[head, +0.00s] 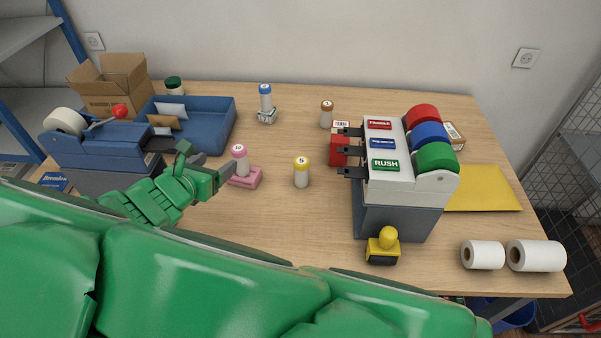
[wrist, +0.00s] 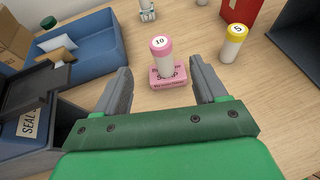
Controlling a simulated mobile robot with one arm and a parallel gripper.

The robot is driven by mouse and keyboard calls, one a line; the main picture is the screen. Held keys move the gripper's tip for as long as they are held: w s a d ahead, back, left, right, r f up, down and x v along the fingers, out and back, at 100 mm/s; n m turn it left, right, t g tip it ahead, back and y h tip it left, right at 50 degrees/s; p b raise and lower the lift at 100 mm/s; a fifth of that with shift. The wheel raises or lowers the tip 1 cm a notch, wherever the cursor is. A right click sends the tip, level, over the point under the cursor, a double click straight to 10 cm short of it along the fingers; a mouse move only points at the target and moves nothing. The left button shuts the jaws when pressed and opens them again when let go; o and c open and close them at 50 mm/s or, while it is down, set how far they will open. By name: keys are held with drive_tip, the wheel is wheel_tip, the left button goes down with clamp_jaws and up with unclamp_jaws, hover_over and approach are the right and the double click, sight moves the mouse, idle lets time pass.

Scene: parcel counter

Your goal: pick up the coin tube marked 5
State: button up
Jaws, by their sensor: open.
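The coin tube marked 5 (head: 302,172) is white with a yellow cap and stands upright on the bare counter. It also shows at the upper right of the wrist view (wrist: 232,43). A coin tube marked 10 (head: 240,161), white with a pink cap, stands on a pink block; in the wrist view this tube (wrist: 161,50) is in front of my gripper, between the lines of the fingers. My gripper (head: 213,168) is open and empty; its grey fingers (wrist: 160,84) point toward the pink block. The tube marked 5 is to the right of my gripper, apart from it.
The pink block (head: 246,178) is close to my fingers. A blue-capped tube (head: 265,98) and a brown-capped tube (head: 326,115) stand farther back. A label dispenser (head: 400,190) stands right of the tube marked 5. A blue tray (head: 222,130) is at left.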

drive_tip(key=m+g+h, duration=0.2)
drive_tip(key=m+h, duration=0.3)
approach(296, 171)
drive_tip(key=x, duration=0.4)
drive_tip(key=shift+w+d+r, duration=0.25)
drive_tip(key=shift+w+d, duration=0.05)
drive_tip(key=shift+f+x, duration=0.15)
drive_tip(key=shift+x, duration=1.75)
drive_tip(key=shift+f+x, duration=0.15)
drive_tip(key=shift+x, duration=1.75)
drive_tip(key=shift+s+a, duration=0.1)
drive_tip(key=shift+s, duration=0.05)
drive_tip(key=shift+c, duration=0.4)
drive_tip(key=c, duration=1.1)
